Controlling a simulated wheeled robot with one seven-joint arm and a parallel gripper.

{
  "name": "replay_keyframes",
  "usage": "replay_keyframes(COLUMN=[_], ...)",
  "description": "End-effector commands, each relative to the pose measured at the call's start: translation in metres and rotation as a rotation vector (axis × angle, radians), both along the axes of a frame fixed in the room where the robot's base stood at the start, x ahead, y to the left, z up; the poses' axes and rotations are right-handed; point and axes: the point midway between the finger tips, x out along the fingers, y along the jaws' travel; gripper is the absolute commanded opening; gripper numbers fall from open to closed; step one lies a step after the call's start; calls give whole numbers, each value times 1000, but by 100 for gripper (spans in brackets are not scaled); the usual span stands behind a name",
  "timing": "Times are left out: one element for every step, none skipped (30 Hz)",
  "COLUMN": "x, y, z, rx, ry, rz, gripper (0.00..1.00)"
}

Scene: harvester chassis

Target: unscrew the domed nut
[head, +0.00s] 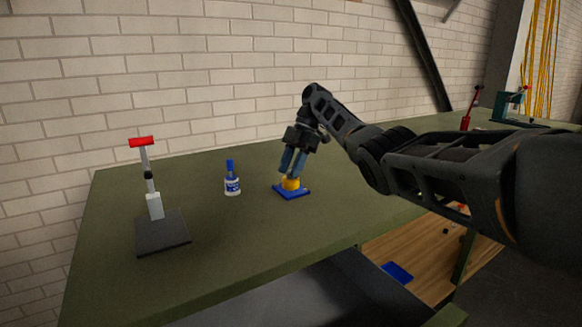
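The domed nut (291,184) shows as a yellow piece on a small blue square base (293,193) on the green table. My gripper (291,172) points down over it from above, with its blue-grey fingers at the sides of the yellow piece's top. The fingertips hide the upper part of the nut. At this size I cannot tell whether the fingers touch it or stand just apart from it.
A small bottle with a blue cap (232,180) stands left of the blue base. Further left, a red-topped lever stand (155,205) sits on a dark plate. The green table (225,240) is clear in front. Red and teal tools (510,105) stand at the far right.

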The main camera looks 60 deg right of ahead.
Motion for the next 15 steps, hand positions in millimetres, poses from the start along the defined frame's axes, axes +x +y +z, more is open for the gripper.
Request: replay_keyframes(x=[0,0,0,0,-1,-1,-1,-1,-1,-1,0,0,0,-1,0], y=[0,0,0,0,0,1,1,1,1,1,1,1,1,1,1], z=[1,2,4,5,6,7,7,7,7,7,7,7,7,6,6], rx=[0,0,1,1,1,3,2,3,1,3,2,2,2,3,2], ry=[-1,-1,-2,-1,-1,-1,-3,-1,-1,-1,-2,-1,-1,0,-1], rz=[-5,-14,-32,-51,-73,-108,-133,-160,-195,-223,-249,-285,-313,-339,-371], gripper=[39,39,39,39,39,39,39,39,39,39,39,39,39,39,39])
